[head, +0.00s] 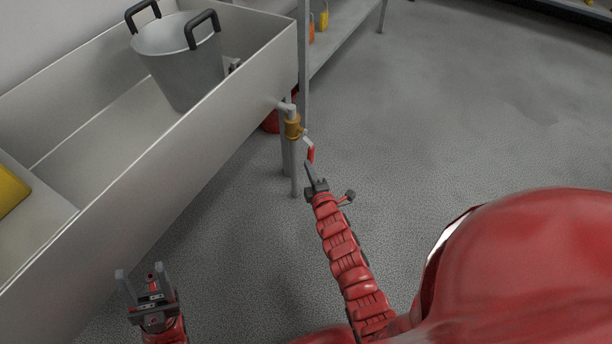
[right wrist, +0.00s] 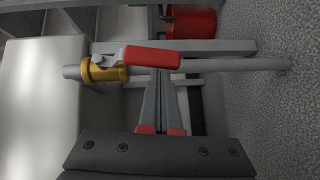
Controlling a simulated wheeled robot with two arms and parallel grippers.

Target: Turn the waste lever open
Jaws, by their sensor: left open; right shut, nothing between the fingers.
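The waste lever has a red handle (head: 310,153) on a brass valve (head: 292,127) at the sink's outlet pipe. In the right wrist view the red lever (right wrist: 152,58) lies across the picture, to the right of the brass valve body (right wrist: 104,71). My right gripper (head: 310,169) is shut and empty, just below the lever. In the right wrist view its fingertips (right wrist: 160,76) reach the lever's lower edge; I cannot tell whether they touch it. My left gripper (head: 139,282) is open and empty, low on the left beside the sink front.
A large steel sink (head: 218,110) fills the left side, with a grey pot (head: 178,58) in it. A red bucket (right wrist: 190,22) stands behind the pipe. A shelf (head: 343,38) stands at the back. The floor (head: 450,110) to the right is clear.

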